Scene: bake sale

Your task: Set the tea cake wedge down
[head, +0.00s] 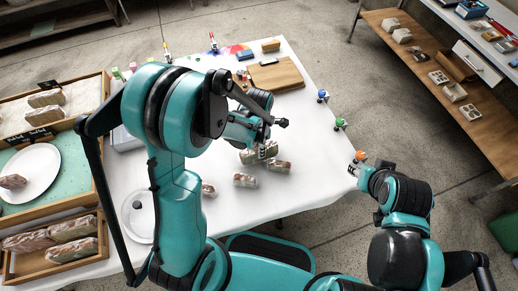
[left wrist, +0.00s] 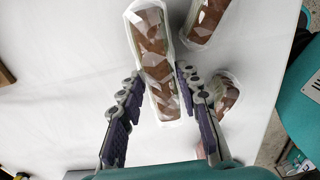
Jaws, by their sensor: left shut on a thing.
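My left gripper (head: 264,148) is over the middle of the white table, among several wrapped brown cake pieces. In the left wrist view, my left gripper (left wrist: 160,74) has its fingers on both sides of a long brown piece in clear wrap, the tea cake wedge (left wrist: 155,60), and is shut on it. In the head view the arm and fingers partly hide this piece; I cannot tell whether it touches the table. Another wrapped piece (left wrist: 208,18) lies to its right, and a further one (left wrist: 226,92) is partly behind the right finger. My right gripper (head: 357,168) is at the table's right edge; its jaw opening is unclear.
Wrapped pieces (head: 244,180) and (head: 208,189) lie on the near side of the table (head: 310,150). A wooden board (head: 277,76) is at the back. A wooden crate (head: 103,235) and a white plate (head: 40,160) are left.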

